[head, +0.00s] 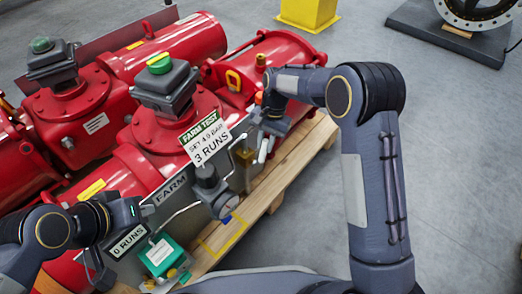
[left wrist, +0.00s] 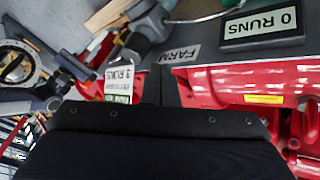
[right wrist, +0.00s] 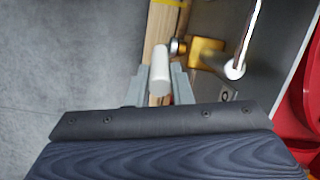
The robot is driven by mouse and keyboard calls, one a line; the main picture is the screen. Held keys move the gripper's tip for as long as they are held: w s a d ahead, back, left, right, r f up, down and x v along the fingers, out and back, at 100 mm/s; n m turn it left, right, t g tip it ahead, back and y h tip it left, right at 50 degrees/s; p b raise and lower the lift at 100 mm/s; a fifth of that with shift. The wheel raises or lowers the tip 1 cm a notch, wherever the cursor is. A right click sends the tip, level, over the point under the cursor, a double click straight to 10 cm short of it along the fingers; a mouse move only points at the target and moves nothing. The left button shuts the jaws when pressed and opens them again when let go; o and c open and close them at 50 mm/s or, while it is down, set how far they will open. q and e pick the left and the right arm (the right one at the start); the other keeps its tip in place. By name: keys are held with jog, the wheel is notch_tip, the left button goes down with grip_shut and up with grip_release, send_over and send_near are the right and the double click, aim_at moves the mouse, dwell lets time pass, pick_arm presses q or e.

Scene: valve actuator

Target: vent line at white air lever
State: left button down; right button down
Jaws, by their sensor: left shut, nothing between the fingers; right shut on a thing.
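The white air lever (right wrist: 160,68) stands between the two grey fingers of my right gripper (right wrist: 159,86) in the right wrist view, and the fingers are closed on it. In the head view my right gripper (head: 265,135) is at the panel's right end, and the white lever (head: 263,151) shows just below it. A brass fitting (right wrist: 205,52) sits beside the lever. My left gripper (head: 97,266) is shut and empty beside the "0 RUNS" plate (head: 128,241). Its fingertips are hidden in the left wrist view.
Red actuators (head: 170,130) fill the left and middle. A "FARM TEST 3 RUNS" card (head: 207,143) stands above a grey regulator (head: 210,190) and tubing. A green box (head: 161,255) is at the panel's lower end. A wooden pallet (head: 300,150) lies underneath.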

pick_arm(q)
jog(key=w+d+f+t, duration=0.2)
jog(key=w+d+f, duration=0.1)
jog(key=w, duration=0.5)
jog(key=n+t+h, duration=0.4)
jog(key=n+t, duration=0.1)
jog(key=n, duration=0.4)
send_near(263, 150)
jog(key=shift+n, duration=0.3)
jog(key=x, duration=0.6)
jog(key=shift+w+d+f, duration=0.15)
jog(key=shift+w+f, duration=0.05)
jog(key=shift+w, duration=0.1)
jog(key=shift+w, duration=0.1)
